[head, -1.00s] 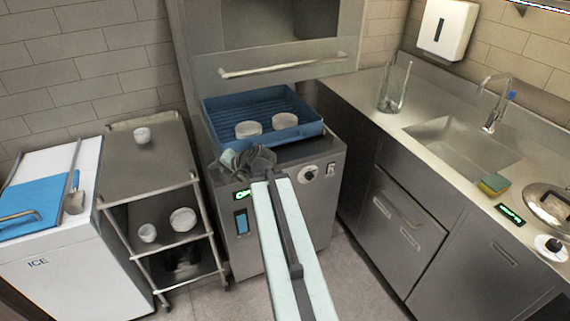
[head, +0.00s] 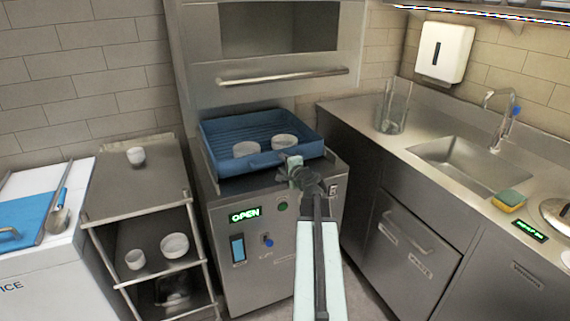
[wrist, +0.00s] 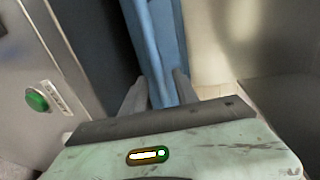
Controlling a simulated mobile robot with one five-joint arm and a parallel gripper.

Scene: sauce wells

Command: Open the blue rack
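The blue rack (head: 222,133) is a shallow ribbed tray on top of the steel machine, under its raised hood. It holds two white bowls, a left one (head: 246,149) and a right one (head: 284,141). My gripper (head: 294,164) is at the rack's front right rim. In the wrist view the rack's blue rim (wrist: 158,40) runs down between my two fingertips (wrist: 160,88). The fingers are apart with the rim between them. I cannot tell whether they press on it.
The machine front has a green OPEN display (head: 244,215) and a green button (head: 282,206). A steel cart (head: 135,190) with white bowls stands left. A counter with a sink (head: 465,158) and a glass container (head: 393,108) is right. The hood handle (head: 283,77) is above.

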